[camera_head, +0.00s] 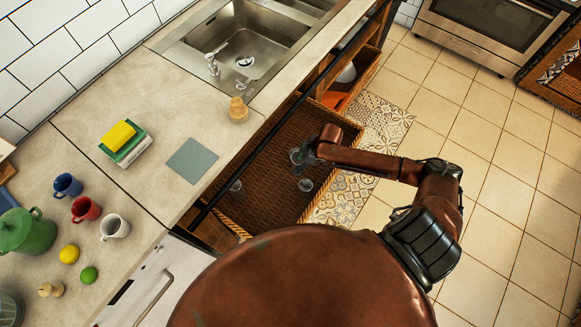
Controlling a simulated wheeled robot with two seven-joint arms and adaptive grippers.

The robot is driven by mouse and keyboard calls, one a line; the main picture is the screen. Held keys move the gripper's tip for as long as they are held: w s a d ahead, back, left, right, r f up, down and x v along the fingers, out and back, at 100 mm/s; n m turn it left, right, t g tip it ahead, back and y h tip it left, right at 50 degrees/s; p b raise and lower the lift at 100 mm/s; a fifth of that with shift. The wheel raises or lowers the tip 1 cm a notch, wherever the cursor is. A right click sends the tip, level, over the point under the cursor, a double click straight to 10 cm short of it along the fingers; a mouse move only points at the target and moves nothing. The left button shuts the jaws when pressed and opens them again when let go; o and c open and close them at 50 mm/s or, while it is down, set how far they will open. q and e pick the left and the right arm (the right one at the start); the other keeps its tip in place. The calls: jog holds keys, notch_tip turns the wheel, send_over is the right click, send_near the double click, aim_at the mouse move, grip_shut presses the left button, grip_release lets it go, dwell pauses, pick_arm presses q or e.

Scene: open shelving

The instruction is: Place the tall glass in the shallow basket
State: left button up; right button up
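A large brown wicker basket (272,200) is pulled out below the counter edge. A clear glass (296,156) is at my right gripper (307,154), over the basket; I cannot tell if the fingers are shut on it. Another clear glass (305,185) stands in the basket just below it in the picture, and one more glass (236,186) is at the basket's left side, by the counter edge. Which glass is the tall one is not clear. A second wicker basket (367,68) farther back holds a white bowl and an orange item. My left gripper is out of view.
The counter (190,100) overhangs the basket on the left. It carries a sink (245,50), a soap bottle (238,110), a sponge (118,135), a grey-blue square (191,160), several mugs, a green pot (25,232) and fruit.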

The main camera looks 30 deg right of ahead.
notch_tip(320, 180, down, 3)
jog(key=shift+f+b, duration=0.2)
jog(key=shift+b, duration=0.2)
jog(key=shift+f, duration=0.3)
notch_tip(320, 180, down, 3)
jog(key=shift+f+b, duration=0.1)
jog(key=shift+b, duration=0.6)
jog(key=o, duration=1)
